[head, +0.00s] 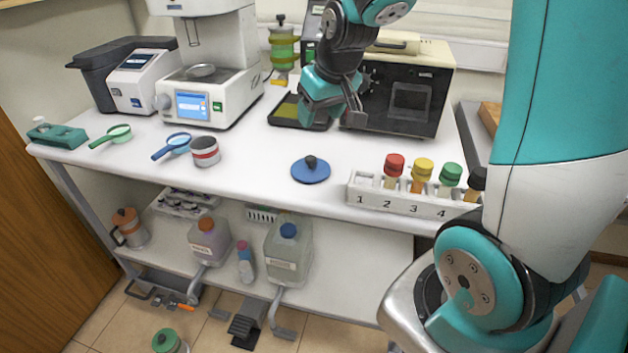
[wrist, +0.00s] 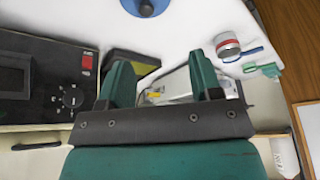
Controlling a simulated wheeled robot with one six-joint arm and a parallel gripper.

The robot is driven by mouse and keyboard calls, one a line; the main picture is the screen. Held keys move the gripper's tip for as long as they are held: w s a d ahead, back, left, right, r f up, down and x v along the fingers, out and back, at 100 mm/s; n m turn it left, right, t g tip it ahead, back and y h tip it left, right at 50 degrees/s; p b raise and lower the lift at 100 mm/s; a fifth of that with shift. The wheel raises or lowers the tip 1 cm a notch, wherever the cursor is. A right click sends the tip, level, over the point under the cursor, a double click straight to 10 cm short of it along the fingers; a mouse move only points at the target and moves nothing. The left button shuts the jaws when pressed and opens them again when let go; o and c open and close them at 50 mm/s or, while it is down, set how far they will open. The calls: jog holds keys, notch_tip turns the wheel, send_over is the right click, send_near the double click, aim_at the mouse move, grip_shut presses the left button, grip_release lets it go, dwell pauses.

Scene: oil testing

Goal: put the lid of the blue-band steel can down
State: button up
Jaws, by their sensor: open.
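A round blue lid (head: 311,170) with a dark knob lies flat on the white table, left of the numbered rack. Part of it also shows at the top edge of the wrist view (wrist: 147,7). My gripper (head: 332,108) is above the back of the table, behind and above the lid and clear of it. In the wrist view my gripper (wrist: 161,78) has its two teal fingers apart with nothing between them. I see no can with a clear blue band; the small steel can (head: 205,152) on the table has a red band.
The numbered rack (head: 408,203) with colour-capped bottles stands at the front right. A black-fronted box instrument (head: 408,100) and a dark tray (head: 300,112) are near my gripper. Blue (head: 172,146) and green (head: 112,137) handled tools lie left. The table around the lid is clear.

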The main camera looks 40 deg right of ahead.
notch_tip(320, 180, down, 3)
jog(key=w+d, duration=0.1)
jog(key=d, duration=0.1)
jog(key=p, duration=0.1)
send_near(310, 158)
jog(key=shift+m+h, duration=0.3)
jog(key=x, duration=0.4)
jog(key=shift+a+f, duration=0.15)
jog(key=shift+f, duration=0.2)
jog(key=shift+p+x, duration=1)
jog(key=shift+x, duration=1.85)
jog(key=shift+w, duration=0.1)
jog(key=c, duration=1)
jog(key=shift+r, duration=0.15)
jog(key=shift+c, duration=0.2)
